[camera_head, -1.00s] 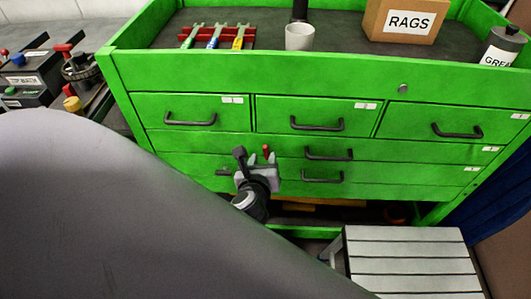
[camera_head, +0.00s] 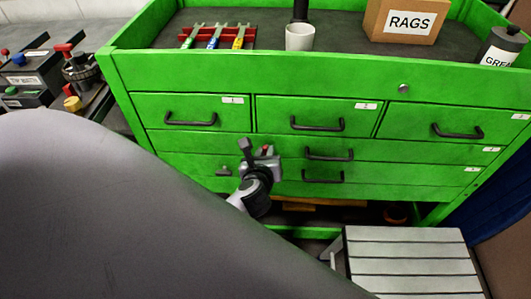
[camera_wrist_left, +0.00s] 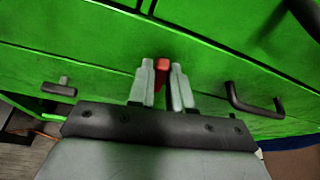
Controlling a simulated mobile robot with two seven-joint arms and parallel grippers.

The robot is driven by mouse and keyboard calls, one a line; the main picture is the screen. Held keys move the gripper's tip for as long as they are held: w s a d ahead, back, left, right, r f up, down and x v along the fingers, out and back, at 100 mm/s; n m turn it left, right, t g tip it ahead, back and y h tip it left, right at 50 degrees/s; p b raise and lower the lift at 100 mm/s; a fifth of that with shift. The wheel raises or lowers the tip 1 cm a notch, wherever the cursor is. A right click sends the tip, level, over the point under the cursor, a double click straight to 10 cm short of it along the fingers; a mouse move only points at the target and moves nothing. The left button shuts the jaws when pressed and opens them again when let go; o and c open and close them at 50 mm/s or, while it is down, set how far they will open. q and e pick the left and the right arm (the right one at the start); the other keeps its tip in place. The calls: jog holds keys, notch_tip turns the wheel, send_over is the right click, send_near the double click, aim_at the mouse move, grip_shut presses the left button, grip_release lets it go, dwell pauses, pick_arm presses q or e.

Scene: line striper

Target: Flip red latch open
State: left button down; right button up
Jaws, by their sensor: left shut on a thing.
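The small red latch (camera_head: 265,150) is on the front of the green tool cabinet (camera_head: 250,72), among the lower drawers. In the left wrist view the latch (camera_wrist_left: 161,70) stands between the two grey fingers of my left gripper (camera_wrist_left: 162,86). In the head view my left gripper (camera_head: 264,161) is at the cabinet front, shut on the latch. The fingers hide the latch's lower part and base. My right gripper is not in view.
A dark drawer handle (camera_head: 323,178) is just right of the gripper, and a small dark knob (camera_head: 223,171) is to its left. A grey slatted step stool (camera_head: 408,250) stands at lower right. A white cup (camera_head: 299,37) and a RAGS box (camera_head: 404,20) sit on top.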

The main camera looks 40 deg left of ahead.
pick_arm(q)
jog(key=shift+d+m+g+y+p, duration=0.1)
jog(key=shift+m+g+y+p, duration=0.2)
jog(key=shift+m+y+p, duration=0.35)
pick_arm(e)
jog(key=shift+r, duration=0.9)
pick_arm(q)
jog(key=c, duration=1.1)
grip_release()
jog(key=shift+w, duration=0.1)
